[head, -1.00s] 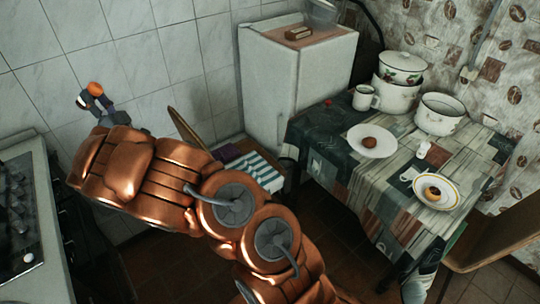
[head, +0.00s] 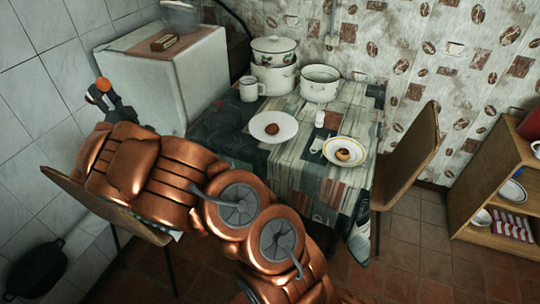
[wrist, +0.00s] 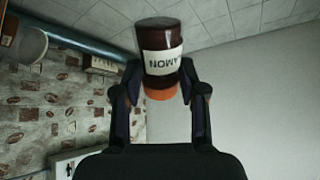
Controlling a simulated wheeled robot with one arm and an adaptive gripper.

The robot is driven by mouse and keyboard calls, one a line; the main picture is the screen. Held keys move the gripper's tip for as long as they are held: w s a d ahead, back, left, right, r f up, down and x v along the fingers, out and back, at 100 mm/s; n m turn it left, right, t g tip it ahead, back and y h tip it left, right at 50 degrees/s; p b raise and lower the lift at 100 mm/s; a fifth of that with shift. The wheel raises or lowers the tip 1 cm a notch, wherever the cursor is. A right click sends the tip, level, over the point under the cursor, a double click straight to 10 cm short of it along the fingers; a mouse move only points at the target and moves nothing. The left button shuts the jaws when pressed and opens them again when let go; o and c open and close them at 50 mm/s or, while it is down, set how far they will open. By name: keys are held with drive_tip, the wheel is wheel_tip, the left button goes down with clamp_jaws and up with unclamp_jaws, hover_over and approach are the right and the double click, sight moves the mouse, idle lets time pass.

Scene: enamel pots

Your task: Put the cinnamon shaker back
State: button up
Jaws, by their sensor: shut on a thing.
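The cinnamon shaker (wrist: 162,55) is a dark brown jar with an orange cap and a white label whose lettering is upside down in the wrist view. My gripper (wrist: 160,88) is shut on it near the orange cap, with one finger on each side. Only the orange end of the shaker (head: 103,84) shows clearly there; the rest is too small or hidden.
A table (head: 310,200) holds pots, a mug (head: 250,88), plates and a small white shaker (head: 319,118). A wooden chair (head: 408,155) stands right of it. A wooden shelf (head: 487,203) with dishes is at the far right. The tiled floor between is clear.

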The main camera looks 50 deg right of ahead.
drive_tip(key=s+d+f+m+g+h+b, duration=0.1)
drive_tip(key=s+d+f+g+h+b, duration=0.3)
drive_tip(key=d+b, duration=0.4)
drive_tip(key=s+d+f+m+g+h+b, duration=0.1)
drive_tip(key=s+d+f+h+b, duration=0.35)
drive_tip(key=d+f, duration=0.35)
drive_tip(key=s+d+f+m+g+h+b, duration=0.1)
drive_tip(key=s+d+f+g+h+b, duration=0.25)
drive_tip(key=d+b, duration=0.55)
drive_tip(key=s+d+f+m+g+h+b, duration=0.1)
drive_tip(key=s+d+f+g+h+b, duration=0.1)
drive_tip(key=s+d+f+g+b, duration=0.5)
drive_tip(key=s+d+f+m+g+h+b, duration=0.1)
drive_tip(key=s+d+f+g+h+b, duration=0.15)
drive_tip(key=s+d+f+b, duration=0.85)
drive_tip(key=shift+m, duration=0.3)
drive_tip(key=d+f+p, duration=0.1)
drive_tip(key=d+p, duration=0.1)
drive_tip(key=d, duration=0.2)
drive_tip(key=d+p, duration=0.2)
drive_tip(key=d, duration=0.2)
drive_tip(key=d+f+p, duration=0.1)
drive_tip(key=d+p, duration=0.2)
drive_tip(key=d, duration=0.1)
drive_tip(key=shift+s+d+f, duration=0.1)
drive_tip(key=shift+f, duration=1.95)
drive_tip(key=shift+f+y, duration=0.15)
drive_tip(key=shift+y, duration=0.1)
drive_tip(key=o, duration=1.2)
